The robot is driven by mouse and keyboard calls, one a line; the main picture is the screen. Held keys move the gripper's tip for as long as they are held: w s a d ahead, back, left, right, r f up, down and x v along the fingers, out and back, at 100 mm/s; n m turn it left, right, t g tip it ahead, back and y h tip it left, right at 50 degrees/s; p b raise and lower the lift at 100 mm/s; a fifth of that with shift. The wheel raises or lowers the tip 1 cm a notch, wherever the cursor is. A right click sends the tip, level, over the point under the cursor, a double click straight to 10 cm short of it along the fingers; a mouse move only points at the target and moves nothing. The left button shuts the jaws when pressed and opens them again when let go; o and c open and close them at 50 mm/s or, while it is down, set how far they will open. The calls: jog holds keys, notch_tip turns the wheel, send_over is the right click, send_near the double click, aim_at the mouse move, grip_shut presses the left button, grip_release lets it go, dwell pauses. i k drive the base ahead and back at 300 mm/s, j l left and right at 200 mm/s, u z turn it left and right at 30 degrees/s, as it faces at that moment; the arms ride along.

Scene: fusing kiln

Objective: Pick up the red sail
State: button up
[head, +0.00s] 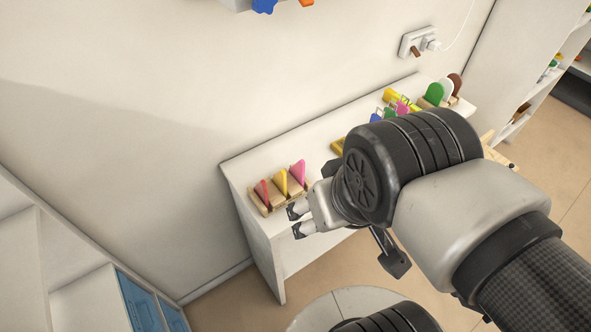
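The red sail (262,191) is a flat, pointed piece standing upright in a wooden rack (266,211) at the left end of the white table. It is the leftmost of three sails; a yellow sail (281,182) and a pink sail (298,172) stand to its right. My gripper (294,222) is in front of the rack, a little right of and below the red sail in the picture. Its two dark fingertips are apart with nothing between them. My arm comes in from the lower right and hides part of the table.
The white table (240,180) stands against the wall. Toward its far right end are colourful clips (402,105) and a rack with green, white and brown rounded pieces (434,94). A wall socket (418,41) is above. Shelves stand at right; a cabinet with blue doors (140,305) at lower left.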

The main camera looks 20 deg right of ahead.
aim_at(260, 190)
jog(key=u, duration=2.6)
jog(key=z, duration=2.4)
jog(key=i+l+z, duration=0.25)
jog(key=i+j, duration=0.05)
jog(key=i, duration=0.05)
